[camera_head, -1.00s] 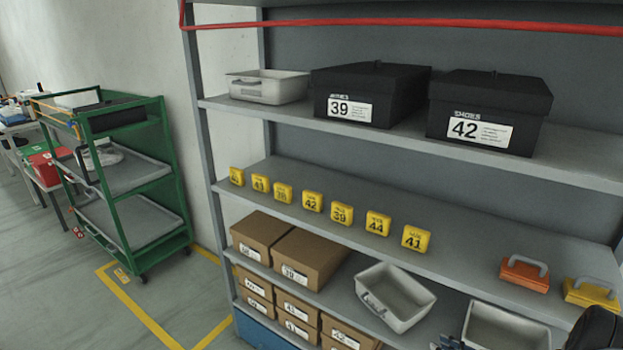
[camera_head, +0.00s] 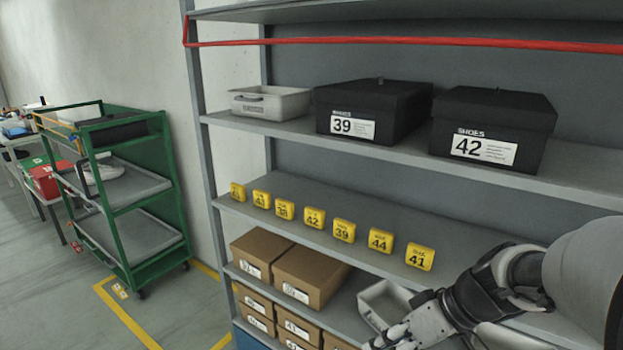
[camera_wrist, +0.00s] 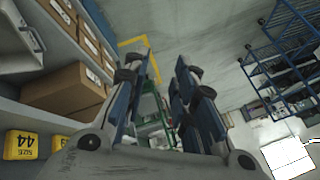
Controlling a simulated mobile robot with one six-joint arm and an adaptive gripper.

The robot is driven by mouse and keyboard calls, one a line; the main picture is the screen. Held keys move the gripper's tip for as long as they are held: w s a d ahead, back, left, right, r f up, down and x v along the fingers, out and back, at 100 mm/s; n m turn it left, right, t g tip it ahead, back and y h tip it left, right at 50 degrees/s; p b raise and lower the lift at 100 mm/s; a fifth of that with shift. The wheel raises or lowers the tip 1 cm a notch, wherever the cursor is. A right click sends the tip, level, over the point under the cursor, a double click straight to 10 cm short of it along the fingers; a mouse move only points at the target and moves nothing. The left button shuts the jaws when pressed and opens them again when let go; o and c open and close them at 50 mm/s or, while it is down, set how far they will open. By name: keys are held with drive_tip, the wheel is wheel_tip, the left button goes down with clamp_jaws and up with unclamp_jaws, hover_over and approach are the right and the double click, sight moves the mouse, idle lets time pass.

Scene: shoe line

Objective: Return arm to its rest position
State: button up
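My gripper shows at the lower right of the head view (camera_head: 385,340), in front of the lower shelves, with my arm coming in from the right edge. In the wrist view my gripper (camera_wrist: 163,75) has its two fingers apart with a gap between them. Nothing is held between the fingers. The green cart's far shape shows through the gap. My arm hides the right end of the middle shelf and part of a grey bin (camera_head: 385,303) in the head view.
A shelf rack (camera_head: 590,180) holds black shoe boxes (camera_head: 372,110), several yellow number blocks (camera_head: 343,230) and brown cartons (camera_head: 311,275). A green cart (camera_head: 120,195) stands at the left. Floor (camera_head: 60,300) between cart and rack is clear. The cartons are close beside my gripper in the wrist view.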

drive_tip(key=s+r+m+t+h, duration=0.1)
drive_tip(key=s+r+m+h, duration=0.1)
drive_tip(key=s, duration=0.6)
drive_tip(key=s+r+m+t+h, duration=0.1)
drive_tip(key=s+r+m+h, duration=0.2)
drive_tip(key=s, duration=0.5)
drive_tip(key=shift+s+d+r+m+h, duration=0.2)
drive_tip(key=shift+d+r+m+h, duration=0.1)
drive_tip(key=shift+d+r+h, duration=0.3)
